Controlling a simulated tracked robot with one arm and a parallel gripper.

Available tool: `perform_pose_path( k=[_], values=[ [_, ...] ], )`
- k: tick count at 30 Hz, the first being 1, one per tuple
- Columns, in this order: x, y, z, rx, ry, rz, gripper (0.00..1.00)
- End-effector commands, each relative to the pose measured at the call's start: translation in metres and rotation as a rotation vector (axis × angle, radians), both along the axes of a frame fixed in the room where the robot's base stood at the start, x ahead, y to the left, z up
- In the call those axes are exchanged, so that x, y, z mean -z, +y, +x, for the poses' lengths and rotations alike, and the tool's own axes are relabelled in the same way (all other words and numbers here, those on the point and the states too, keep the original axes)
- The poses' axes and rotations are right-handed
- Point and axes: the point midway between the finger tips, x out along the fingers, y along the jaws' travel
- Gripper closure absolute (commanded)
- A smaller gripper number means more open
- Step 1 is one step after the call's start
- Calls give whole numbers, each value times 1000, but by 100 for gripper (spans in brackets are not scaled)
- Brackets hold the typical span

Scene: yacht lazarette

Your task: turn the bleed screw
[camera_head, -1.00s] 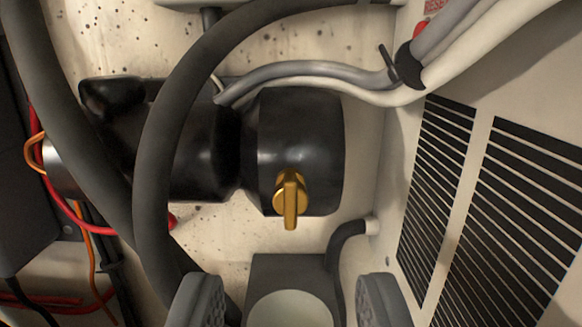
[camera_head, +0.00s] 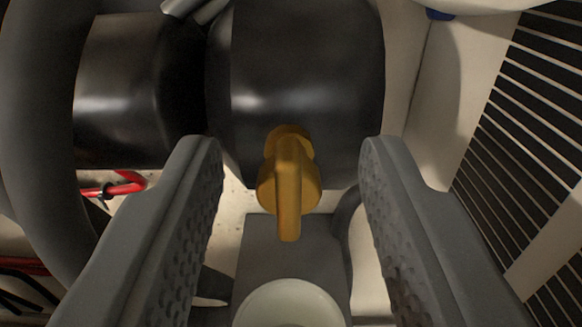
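The bleed screw (camera_head: 288,190) is a brass-coloured part with a flat wing-like handle hanging downward. It sits on the lower front of a black rounded housing (camera_head: 300,75) in the middle of the view. My gripper (camera_head: 290,160) is open. One textured finger is left of the screw and the other is right of it, with a clear gap on both sides. Neither finger appears to touch the screw.
A thick dark hose (camera_head: 40,130) curves down the left side. A slatted vent panel (camera_head: 530,130) lies on the right. Below the screw is a dark block (camera_head: 258,265) with a pale round top (camera_head: 290,305).

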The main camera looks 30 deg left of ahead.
Motion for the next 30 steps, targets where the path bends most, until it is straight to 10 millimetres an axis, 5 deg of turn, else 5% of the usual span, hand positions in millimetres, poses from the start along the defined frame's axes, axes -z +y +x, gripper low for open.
perform_pose_path(
  k=[5,9,30],
  values=[
    [0,0,0,0,0,0,61],
    [0,0,0,0,0,0,100],
    [0,4,-2,-1,-131,-195,100]
  ],
)
